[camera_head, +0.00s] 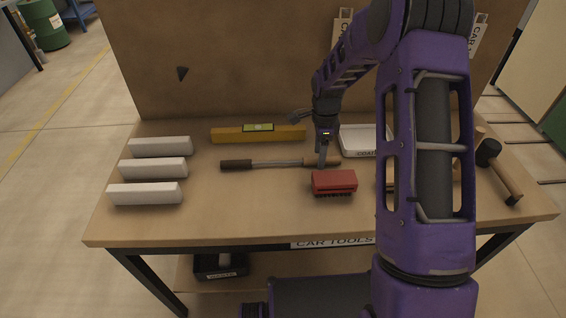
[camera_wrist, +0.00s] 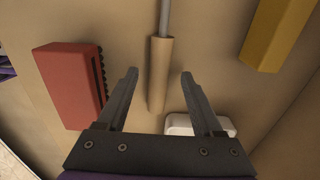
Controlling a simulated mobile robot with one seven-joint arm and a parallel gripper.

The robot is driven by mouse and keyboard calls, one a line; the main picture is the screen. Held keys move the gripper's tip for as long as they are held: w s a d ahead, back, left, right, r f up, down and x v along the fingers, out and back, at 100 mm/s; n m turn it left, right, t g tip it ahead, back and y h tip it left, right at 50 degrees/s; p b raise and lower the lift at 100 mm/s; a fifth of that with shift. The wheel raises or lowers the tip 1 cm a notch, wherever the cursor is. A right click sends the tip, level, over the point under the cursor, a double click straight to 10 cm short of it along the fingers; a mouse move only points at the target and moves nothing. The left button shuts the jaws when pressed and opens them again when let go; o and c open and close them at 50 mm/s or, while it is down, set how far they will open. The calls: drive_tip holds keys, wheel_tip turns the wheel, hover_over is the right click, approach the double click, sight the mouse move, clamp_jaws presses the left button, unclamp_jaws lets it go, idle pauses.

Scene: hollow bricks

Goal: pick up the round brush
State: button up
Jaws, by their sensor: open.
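The round brush lies flat on the workbench, running left to right in the head view, with a dark cylindrical head (camera_head: 236,165), a thin grey rod (camera_head: 275,163) and a tan wooden handle at the right end. My gripper (camera_head: 321,158) points down over the handle end, which it partly hides. In the wrist view the tan handle (camera_wrist: 158,85) shows between the two open fingers of my gripper (camera_wrist: 160,75), with the grey rod leading out of the top edge. The dark head is outside the wrist view. Whether the fingertips are at handle height is unclear.
A red brush block (camera_head: 334,182) lies close in front of the handle. A yellow level (camera_head: 258,134) lies behind, and a white tray (camera_head: 358,141) stands at right. Three pale bricks (camera_head: 153,168) lie at left. A mallet (camera_head: 499,170) lies at far right, and my arm hides part of the bench.

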drive_tip(key=shift+f, duration=0.65)
clamp_jaws()
